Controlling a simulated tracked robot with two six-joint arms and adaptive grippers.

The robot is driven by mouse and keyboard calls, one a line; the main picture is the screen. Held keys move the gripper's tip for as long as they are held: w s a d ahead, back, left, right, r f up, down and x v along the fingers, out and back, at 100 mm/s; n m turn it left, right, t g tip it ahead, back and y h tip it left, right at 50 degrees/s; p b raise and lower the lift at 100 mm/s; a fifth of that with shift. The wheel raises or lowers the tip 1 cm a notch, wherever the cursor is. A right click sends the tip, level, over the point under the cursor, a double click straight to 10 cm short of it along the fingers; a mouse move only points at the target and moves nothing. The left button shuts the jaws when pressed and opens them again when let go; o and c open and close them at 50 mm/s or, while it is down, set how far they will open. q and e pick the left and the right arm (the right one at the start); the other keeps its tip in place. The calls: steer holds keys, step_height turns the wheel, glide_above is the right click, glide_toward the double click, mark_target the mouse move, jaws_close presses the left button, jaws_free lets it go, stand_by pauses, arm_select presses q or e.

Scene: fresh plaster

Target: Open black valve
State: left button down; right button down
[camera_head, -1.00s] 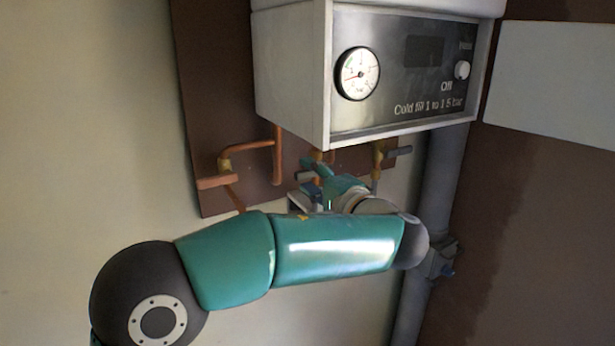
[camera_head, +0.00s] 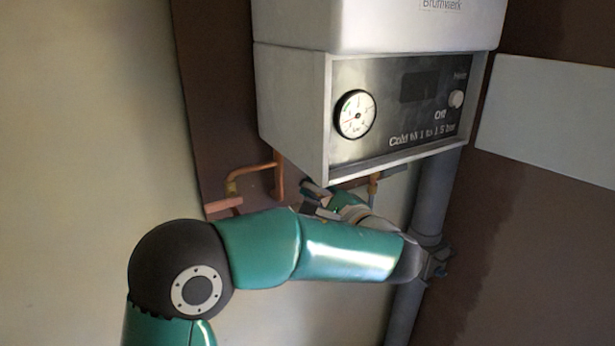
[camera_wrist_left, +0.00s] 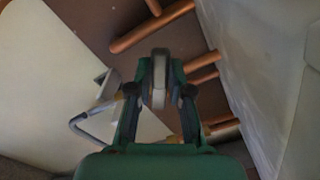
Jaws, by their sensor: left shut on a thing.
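The boiler (camera_head: 295,110) hangs on the wall, with copper pipes below it. My left gripper (camera_head: 320,197) is just under the boiler's lower front edge in the head view. In the left wrist view my left gripper (camera_wrist_left: 160,88) is shut on a narrow grey-dark piece (camera_wrist_left: 159,78), which looks like the black valve's lever. The valve body is mostly hidden by the fingers, and I cannot tell its angle. Another dark lever (camera_head: 396,168) shows to the right, under the boiler. My right gripper is not in view.
A copper pipe (camera_head: 250,168) bends left of the gripper. In the wrist view, copper pipes (camera_wrist_left: 150,27) are close beyond the fingers. The pale wall at left is clear.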

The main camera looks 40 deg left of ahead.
arm_select(q)
steer(key=shift+w+d+r+m, duration=0.1)
steer(key=shift+r+m, duration=0.1)
steer(key=shift+m, duration=0.4)
steer(key=shift+f, duration=0.2)
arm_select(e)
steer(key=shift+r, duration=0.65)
arm_select(q)
steer(key=shift+m, duration=0.4)
steer(key=m, duration=0.2)
steer(key=w+r+m, duration=0.1)
steer(key=m, duration=0.2)
steer(key=w+d+m, duration=0.1)
steer(key=m, duration=0.1)
steer(key=shift+w+r+m, duration=0.2)
steer(key=shift+w+m, duration=0.05)
steer(key=shift+m, duration=0.05)
